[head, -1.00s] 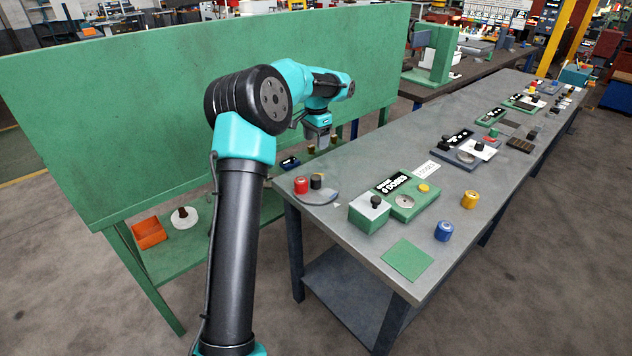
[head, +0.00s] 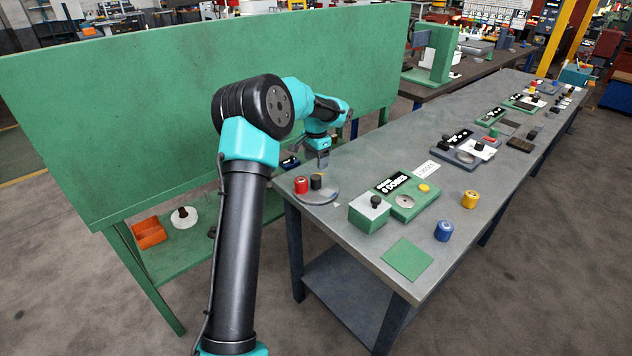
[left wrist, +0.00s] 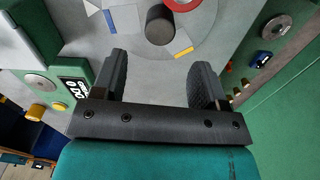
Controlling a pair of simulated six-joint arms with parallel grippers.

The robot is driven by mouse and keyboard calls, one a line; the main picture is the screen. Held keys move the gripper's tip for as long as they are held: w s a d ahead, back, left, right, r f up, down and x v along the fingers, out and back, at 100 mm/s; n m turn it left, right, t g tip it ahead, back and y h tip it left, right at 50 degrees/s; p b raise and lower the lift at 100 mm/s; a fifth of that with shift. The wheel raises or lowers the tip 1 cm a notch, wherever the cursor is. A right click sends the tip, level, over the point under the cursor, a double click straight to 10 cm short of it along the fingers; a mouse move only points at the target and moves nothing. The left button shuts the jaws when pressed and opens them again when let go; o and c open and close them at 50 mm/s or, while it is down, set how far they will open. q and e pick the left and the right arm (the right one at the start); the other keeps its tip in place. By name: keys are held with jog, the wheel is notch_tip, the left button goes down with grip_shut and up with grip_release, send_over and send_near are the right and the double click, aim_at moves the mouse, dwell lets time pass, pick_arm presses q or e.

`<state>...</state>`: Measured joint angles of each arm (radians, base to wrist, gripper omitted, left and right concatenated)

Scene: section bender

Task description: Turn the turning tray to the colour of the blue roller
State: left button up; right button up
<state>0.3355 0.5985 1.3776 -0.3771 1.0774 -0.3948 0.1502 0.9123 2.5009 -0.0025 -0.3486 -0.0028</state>
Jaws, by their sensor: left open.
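The turning tray (head: 326,198) is a round grey plate on the near left corner of the table, with an upright black knob (head: 317,181) and a red roller (head: 301,185) on it. In the left wrist view the tray (left wrist: 130,20) shows blue (left wrist: 109,22) and yellow (left wrist: 184,51) marks near its edge. My left gripper (head: 323,165) is open and empty just behind the knob; in the left wrist view its fingers (left wrist: 159,62) are apart, with the knob (left wrist: 159,25) beyond them. The blue roller (head: 444,231) stands on the table at the right. My right gripper is not in view.
A yellow roller (head: 470,199) stands behind the blue one. A green box with a black knob (head: 369,213) and a green labelled panel (head: 410,200) lie right of the tray. A green square (head: 407,259) lies in front. A tall green board (head: 150,120) stands at the left.

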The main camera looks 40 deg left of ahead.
aim_at(316, 176)
pick_arm(q)
notch_tip(316, 176, down, 10)
jog(key=shift+r, duration=0.2)
jog(key=shift+c, duration=0.4)
grip_shut()
dwell(0.4)
